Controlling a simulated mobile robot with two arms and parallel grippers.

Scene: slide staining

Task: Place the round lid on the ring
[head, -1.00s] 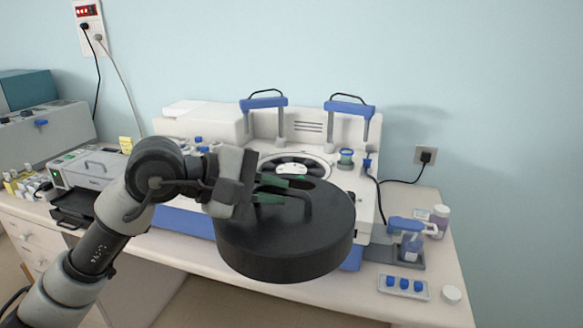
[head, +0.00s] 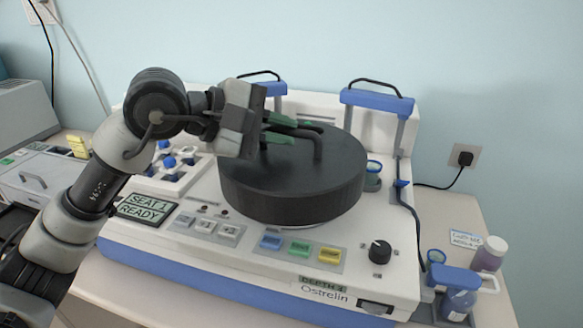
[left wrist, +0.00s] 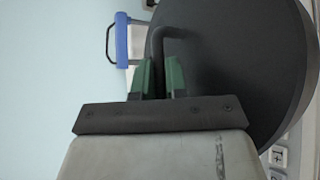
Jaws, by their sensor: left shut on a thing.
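The round lid (head: 290,180) is a thick black disc with a bent bar handle (head: 317,145) on top. My left gripper (head: 285,130) is shut on that handle with its green-tipped fingers. The lid is over the white machine (head: 180,250) and looks roughly level. In the left wrist view the lid (left wrist: 240,60) fills the right side, with the handle (left wrist: 158,55) between the fingers (left wrist: 160,80). The ring is hidden beneath the lid; a thin pale rim shows under its front edge. I cannot tell whether the lid touches it. My right gripper is not in view.
Two blue-topped handles, left (head: 272,88) and right (head: 378,101), stand behind the lid. A small blue-rimmed cup (head: 373,170) is close to its right. Buttons and a black knob (head: 380,251) are in front. Bottles (head: 459,290) stand at the right.

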